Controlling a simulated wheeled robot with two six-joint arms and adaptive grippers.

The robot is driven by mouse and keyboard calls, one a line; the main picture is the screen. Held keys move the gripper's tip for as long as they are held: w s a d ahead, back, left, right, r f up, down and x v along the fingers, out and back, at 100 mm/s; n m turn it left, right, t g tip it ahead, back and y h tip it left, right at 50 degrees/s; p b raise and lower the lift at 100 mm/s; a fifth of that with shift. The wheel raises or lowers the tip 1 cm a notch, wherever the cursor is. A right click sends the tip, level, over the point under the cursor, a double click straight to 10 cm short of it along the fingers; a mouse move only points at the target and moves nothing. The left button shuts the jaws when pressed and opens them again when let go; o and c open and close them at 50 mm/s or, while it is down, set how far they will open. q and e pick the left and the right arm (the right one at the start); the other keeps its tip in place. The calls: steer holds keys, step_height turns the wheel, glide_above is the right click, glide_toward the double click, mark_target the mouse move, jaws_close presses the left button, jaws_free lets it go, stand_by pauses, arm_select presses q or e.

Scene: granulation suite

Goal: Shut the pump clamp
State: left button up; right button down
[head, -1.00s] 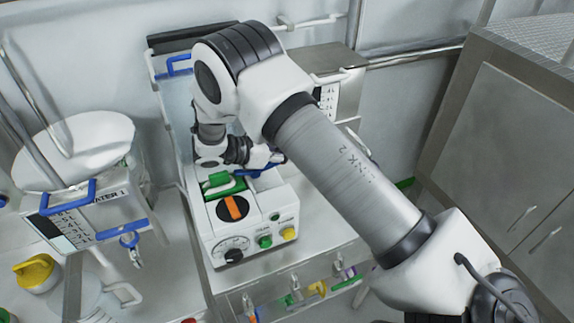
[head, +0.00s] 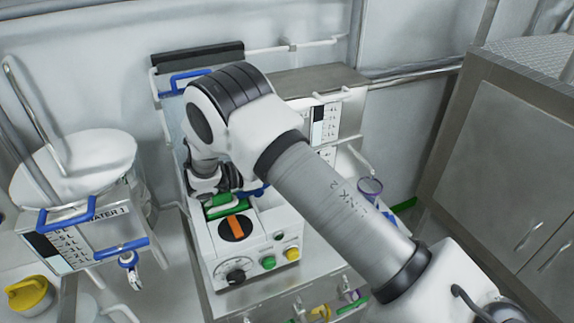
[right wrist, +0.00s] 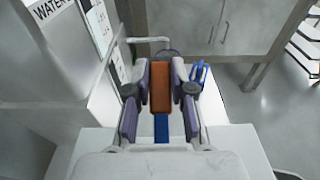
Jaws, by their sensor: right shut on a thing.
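The pump (head: 250,255) is a white box with an orange bar on a black disc (head: 236,229), a dial, and green and yellow buttons. A green part (head: 222,207) lies on its top behind the disc, with a bit of blue beside it. My right gripper (right wrist: 160,90) is shut on the clamp handle, an orange-brown block (right wrist: 160,75) with a blue strip (right wrist: 161,130) below it in the right wrist view. In the head view the wrist hangs over the back of the pump, hiding the grip and much of the clamp. My left gripper is not in view.
A water vessel (head: 92,240) with blue handles stands to the left, and a yellow cap (head: 28,294) lies at lower left. A second scaled vessel (head: 326,118) is behind my arm. A grey cabinet (head: 500,165) stands at right. Small coloured items hang at the front edge.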

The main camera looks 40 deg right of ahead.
steer(key=c, duration=1)
jaws_free()
steer(key=shift+r, duration=0.1)
steer(key=shift+d, duration=0.1)
step_height(320, 180, up, 10)
